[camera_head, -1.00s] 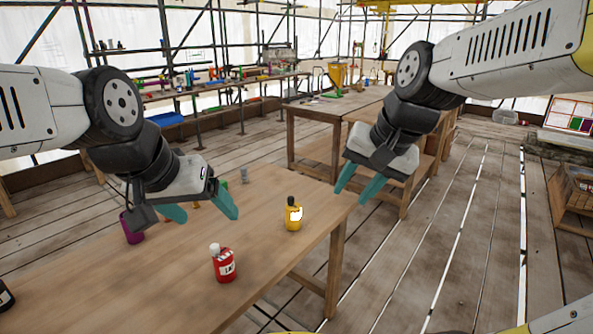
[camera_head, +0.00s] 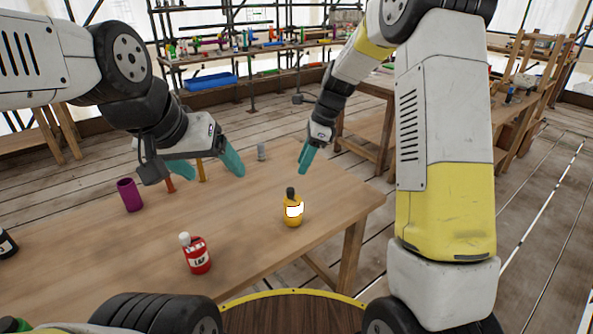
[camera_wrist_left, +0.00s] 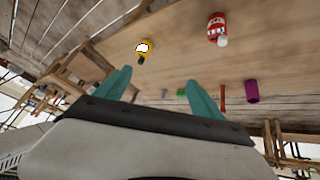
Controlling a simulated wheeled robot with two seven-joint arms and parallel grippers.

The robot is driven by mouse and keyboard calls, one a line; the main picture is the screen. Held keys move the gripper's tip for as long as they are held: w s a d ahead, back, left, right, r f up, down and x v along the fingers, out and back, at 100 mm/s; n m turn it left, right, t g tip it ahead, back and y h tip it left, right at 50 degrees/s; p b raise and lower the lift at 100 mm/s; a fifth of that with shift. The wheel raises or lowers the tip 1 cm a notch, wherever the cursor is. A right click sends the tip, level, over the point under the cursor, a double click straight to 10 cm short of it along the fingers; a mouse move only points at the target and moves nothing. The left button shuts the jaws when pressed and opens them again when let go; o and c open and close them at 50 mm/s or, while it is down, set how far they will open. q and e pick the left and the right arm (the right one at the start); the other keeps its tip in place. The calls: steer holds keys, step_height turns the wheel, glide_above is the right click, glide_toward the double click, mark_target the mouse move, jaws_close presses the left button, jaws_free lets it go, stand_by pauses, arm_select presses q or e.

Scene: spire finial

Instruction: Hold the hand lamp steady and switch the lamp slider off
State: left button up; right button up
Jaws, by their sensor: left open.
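A small yellow object with a black top and a bright white face (camera_head: 293,210) stands upright near the table's right end; it may be the hand lamp, but I cannot confirm this. A red container with a white cap and lettered label (camera_head: 198,257) stands nearer me. Both also show in the left wrist view, yellow (camera_wrist_left: 143,54) and red (camera_wrist_left: 216,28). No slider can be made out. My left gripper (camera_head: 213,172) is open and empty above the table, left of the yellow object. My right gripper (camera_head: 304,160) hangs behind the yellow object, apart from it; its finger gap is unclear.
A purple cup (camera_head: 130,196), a grey cylinder (camera_head: 261,151) and small orange and brown pieces stand on the wooden table (camera_head: 120,270). A black item (camera_head: 6,243) is at the left edge. Bare tabletop surrounds the yellow object. Shelves and other benches stand behind.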

arm_select(q)
steer(key=w+d+f+m+t, duration=0.15)
steer(key=w+f, duration=0.35)
steer(key=w, duration=0.5)
steer(key=m+t+h, duration=0.2)
steer(key=m, duration=0.3)
glide_above(289, 209)
steer(key=s+a, duration=0.1)
steer(key=a, duration=0.3)
step_height(289, 209, down, 16)
steer(key=shift+n+t+h, duration=0.25)
steer(key=shift+t+h, duration=0.3)
steer(key=shift+h, duration=0.05)
steer(key=d+f, duration=0.1)
steer(key=f, duration=0.1)
steer(key=d+f, duration=0.1)
steer(key=f, duration=0.1)
steer(key=d+f, duration=0.1)
steer(key=f, duration=0.1)
steer(key=shift+f, duration=0.25)
steer(key=shift+s+d+f+n+t, duration=0.1)
steer(key=shift+d+f+n+t, duration=0.05)
steer(key=shift+f+n+t, duration=0.55)
steer(key=shift+x, duration=3.95)
steer(key=shift+d, duration=0.1)
